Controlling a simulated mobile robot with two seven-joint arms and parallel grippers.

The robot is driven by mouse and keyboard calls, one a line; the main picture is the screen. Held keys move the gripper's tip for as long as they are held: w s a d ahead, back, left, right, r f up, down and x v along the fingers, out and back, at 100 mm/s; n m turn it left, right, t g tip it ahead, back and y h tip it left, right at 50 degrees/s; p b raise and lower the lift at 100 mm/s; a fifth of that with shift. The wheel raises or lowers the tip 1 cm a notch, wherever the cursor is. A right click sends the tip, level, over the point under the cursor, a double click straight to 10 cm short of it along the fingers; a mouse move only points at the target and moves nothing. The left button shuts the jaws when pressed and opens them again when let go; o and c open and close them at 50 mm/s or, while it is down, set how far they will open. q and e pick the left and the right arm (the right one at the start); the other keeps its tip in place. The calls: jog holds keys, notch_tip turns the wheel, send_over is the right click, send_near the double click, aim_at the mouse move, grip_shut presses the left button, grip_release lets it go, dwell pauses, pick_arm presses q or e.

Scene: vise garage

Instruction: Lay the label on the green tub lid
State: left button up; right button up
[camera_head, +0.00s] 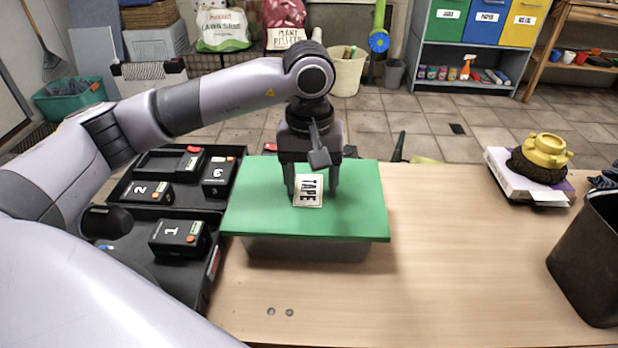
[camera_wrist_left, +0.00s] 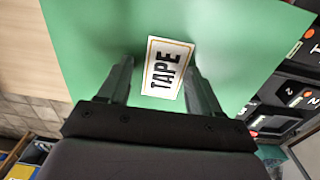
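The white label (camera_head: 308,191) with a thin border and the word TAPE lies on the green tub lid (camera_head: 255,205), towards its middle. In the left wrist view the label (camera_wrist_left: 167,66) appears flat on the lid (camera_wrist_left: 95,30) and turned a little. My left gripper (camera_head: 312,193) points down at the lid with its fingers apart, one on either side of the label. The wrist view shows the open fingers (camera_wrist_left: 160,68) with a gap to the label at the left; the right finger is close to its edge. My right gripper is not in view.
The lid sits on a grey tub (camera_head: 305,249) on the wooden table (camera_head: 450,270). Numbered black battery packs (camera_head: 180,236) stand in a dark tray at the left. The table's centre right is clear.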

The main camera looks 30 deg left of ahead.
aim_at(307, 191)
pick_arm(q)
jog(key=shift+s+a+f+g, duration=0.25)
jog(key=shift+a+f+g, duration=0.1)
jog(key=shift+f, duration=0.35)
jog(key=shift+r, duration=0.1)
jog(key=shift+r+p, duration=0.3)
jog(key=shift+p, duration=0.1)
notch_tip(307, 191, up, 13)
jog(key=p, duration=0.1)
jog(key=shift+w, duration=0.15)
jog(key=shift+f, duration=0.15)
